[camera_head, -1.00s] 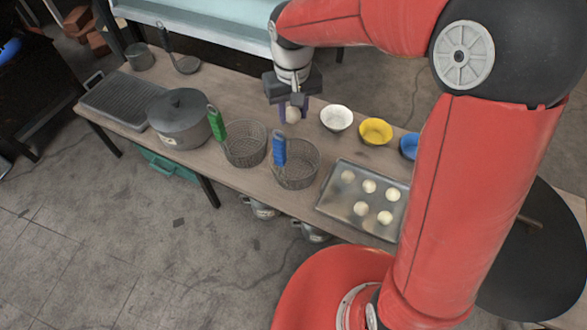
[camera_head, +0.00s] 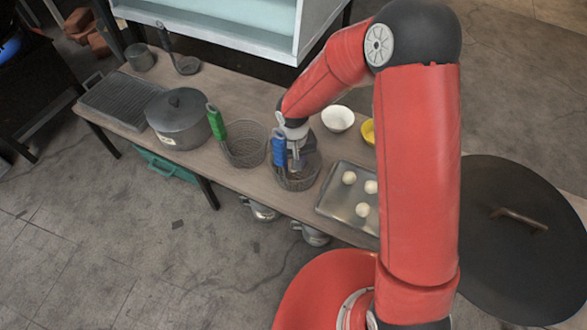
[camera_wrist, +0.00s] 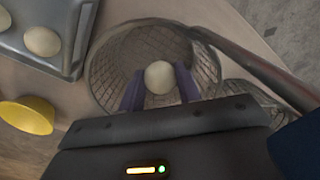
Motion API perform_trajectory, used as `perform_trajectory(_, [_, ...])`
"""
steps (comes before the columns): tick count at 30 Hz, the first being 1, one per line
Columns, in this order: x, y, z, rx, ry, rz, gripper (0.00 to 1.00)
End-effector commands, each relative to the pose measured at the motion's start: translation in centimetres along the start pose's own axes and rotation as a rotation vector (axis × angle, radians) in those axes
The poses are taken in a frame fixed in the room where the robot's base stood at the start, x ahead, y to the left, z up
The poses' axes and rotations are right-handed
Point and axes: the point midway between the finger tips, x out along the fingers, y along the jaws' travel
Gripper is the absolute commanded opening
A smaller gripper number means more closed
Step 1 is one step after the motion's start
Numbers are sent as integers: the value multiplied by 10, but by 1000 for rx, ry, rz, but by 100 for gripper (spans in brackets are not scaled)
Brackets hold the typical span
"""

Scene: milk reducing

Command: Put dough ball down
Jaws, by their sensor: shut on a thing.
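A pale dough ball (camera_wrist: 160,77) is between the two purple fingers of my gripper (camera_wrist: 160,88), which is shut on it. In the wrist view the ball appears over the open mouth of a wire mesh basket (camera_wrist: 108,62); how deep it is cannot be told. In the head view my gripper (camera_head: 297,165) is at the blue-handled basket (camera_head: 296,184), and the ball is hidden there. The blue handle (camera_head: 279,146) stands at the basket's left side.
A metal tray (camera_head: 333,205) with several dough balls lies to the right of the basket. A green-handled basket (camera_head: 245,152) and a lidded pot (camera_head: 180,122) stand to the left. A white bowl (camera_head: 338,118) and a yellow bowl (camera_head: 368,131) are behind the tray.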

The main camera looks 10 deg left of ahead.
Motion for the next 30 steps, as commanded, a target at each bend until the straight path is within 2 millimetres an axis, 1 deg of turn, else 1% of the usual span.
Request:
perform_trajectory(1, [9,0,2,-1,-6,0,23])
perform_trajectory(3, [21,0,1,0,-5,0,23])
perform_trajectory(6, [32,0,1,0,-4,-1,23])
perform_trajectory(14, [34,0,0,0,-2,0,23])
perform_trajectory(17, [38,0,0,0,-2,0,23])
perform_trajectory(18, [37,0,0,0,-1,0,36])
perform_trajectory(22, [36,0,0,0,-2,0,53])
perform_trajectory(23, [36,0,0,0,-2,0,55])
perform_trajectory(30, [36,0,0,0,-2,0,55])
